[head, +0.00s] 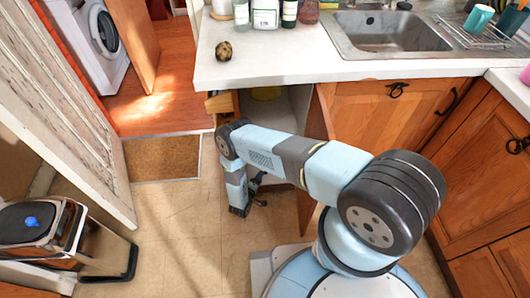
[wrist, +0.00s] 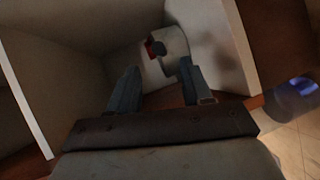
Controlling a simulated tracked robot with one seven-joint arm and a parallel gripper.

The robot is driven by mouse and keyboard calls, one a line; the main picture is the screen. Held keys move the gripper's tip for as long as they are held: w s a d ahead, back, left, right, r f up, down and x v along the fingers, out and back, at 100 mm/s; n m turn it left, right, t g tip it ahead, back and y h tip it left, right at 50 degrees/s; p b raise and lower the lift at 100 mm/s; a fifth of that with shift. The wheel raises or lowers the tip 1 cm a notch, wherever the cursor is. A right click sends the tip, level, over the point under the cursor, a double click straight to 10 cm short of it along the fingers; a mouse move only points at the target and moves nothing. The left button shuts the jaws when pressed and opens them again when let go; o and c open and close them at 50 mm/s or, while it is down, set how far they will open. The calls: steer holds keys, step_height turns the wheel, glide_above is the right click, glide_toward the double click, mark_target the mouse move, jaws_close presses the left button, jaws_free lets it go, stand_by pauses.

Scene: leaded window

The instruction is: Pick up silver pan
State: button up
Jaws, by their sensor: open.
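No pan can be made out for certain in either view. In the wrist view, a pale grey rounded thing (wrist: 174,42) with a dark knob-like part and a red spot stands inside the cabinet, beyond my fingertips. It may be the pan, but the picture is too dim to tell. My gripper (wrist: 158,66) is open, with its two fingers spread and nothing seen between them but the view of that thing.
Cabinet walls (wrist: 75,75) stand close on both sides in the wrist view. A yellow thing (head: 266,93) lies inside the cabinet. The open door (head: 318,125) is beside my arm. Above are the counter (head: 290,60) and sink (head: 390,30). Floor at left is partly clear.

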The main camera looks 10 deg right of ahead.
steer(key=x, duration=0.4)
steer(key=shift+x, duration=2.65)
steer(key=shift+w+a, duration=0.1)
steer(key=shift+a, duration=0.1)
steer(key=shift+c, duration=0.3)
jaws_close()
